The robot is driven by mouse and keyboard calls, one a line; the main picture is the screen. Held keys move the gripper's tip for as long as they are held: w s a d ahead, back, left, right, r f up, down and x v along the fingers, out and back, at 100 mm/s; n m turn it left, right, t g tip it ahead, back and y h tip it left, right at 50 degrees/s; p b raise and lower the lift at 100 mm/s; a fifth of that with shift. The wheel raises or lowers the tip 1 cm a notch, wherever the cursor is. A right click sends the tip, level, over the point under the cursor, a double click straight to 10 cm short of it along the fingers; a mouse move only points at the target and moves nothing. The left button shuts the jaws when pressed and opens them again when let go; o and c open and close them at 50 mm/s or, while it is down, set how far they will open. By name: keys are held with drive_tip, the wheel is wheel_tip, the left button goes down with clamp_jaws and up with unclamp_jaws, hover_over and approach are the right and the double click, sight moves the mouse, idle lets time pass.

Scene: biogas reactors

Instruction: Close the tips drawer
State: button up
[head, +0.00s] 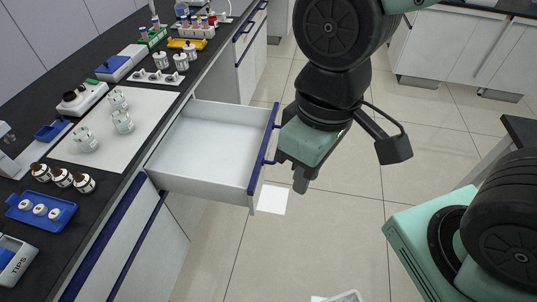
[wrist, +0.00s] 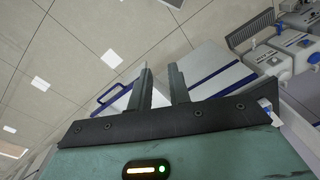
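The white drawer (head: 215,140) is pulled well out from the bench on the left in the head view, and its inside looks empty. Its front has a blue top edge and a blue bar handle (head: 269,150). No label on it is readable. My gripper (head: 297,178) is just outside the drawer front, close to the handle; contact cannot be told. In the wrist view, my gripper (wrist: 162,80) has two dark fingers apart with nothing seen held between them. A blue handle (wrist: 107,94) shows left of the fingers, and white drawer surfaces lie behind them.
The black bench top (head: 112,205) carries several bottles, a blue tray (head: 42,212) and a box marked TIPS (head: 14,258). Tube racks (head: 190,30) stand farther back. Bare tiled floor (head: 340,215) lies right of the drawer. A dark-topped table (head: 520,130) stands at the right.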

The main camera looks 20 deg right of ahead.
drive_tip(key=w+f+m+y+b, duration=0.1)
drive_tip(key=w+f+m+b, duration=0.1)
drive_tip(key=f+m, duration=0.1)
drive_tip(key=w+f+m+g+y+b, duration=0.1)
drive_tip(key=w+f+m+b, duration=0.1)
drive_tip(key=w+f, duration=0.1)
drive_tip(key=w+f+m+g+y+b, duration=0.1)
drive_tip(key=w+f+m+b, duration=0.1)
drive_tip(key=f+m, duration=0.1)
drive_tip(key=shift+w+a+f+m+b, duration=0.3)
drive_tip(key=shift+a+f+b, duration=0.1)
drive_tip(key=shift+f, duration=0.2)
clamp_jaws()
drive_tip(key=w+d+f+m+t+y+b, duration=0.25)
drive_tip(key=w+d+f+m+b, duration=0.35)
drive_tip(key=w+d+f+m, duration=0.45)
drive_tip(key=w+d+f+m+t+y+b, duration=0.2)
drive_tip(key=w+d+f+m+t+b, duration=0.2)
drive_tip(key=w+d+f+m+b, duration=0.7)
drive_tip(key=w+a+f+p, duration=0.2)
drive_tip(key=w+a+f, duration=0.1)
drive_tip(key=a+f, duration=0.2)
drive_tip(key=w+a+f+m+p, duration=0.1)
drive_tip(key=w+a+f+p, duration=0.2)
drive_tip(key=a, duration=0.4)
drive_tip(key=shift+w+a+f, duration=0.25)
drive_tip(key=shift+w+f, duration=0.55)
drive_tip(key=shift+f, duration=0.3)
drive_tip(key=shift+t, duration=0.25)
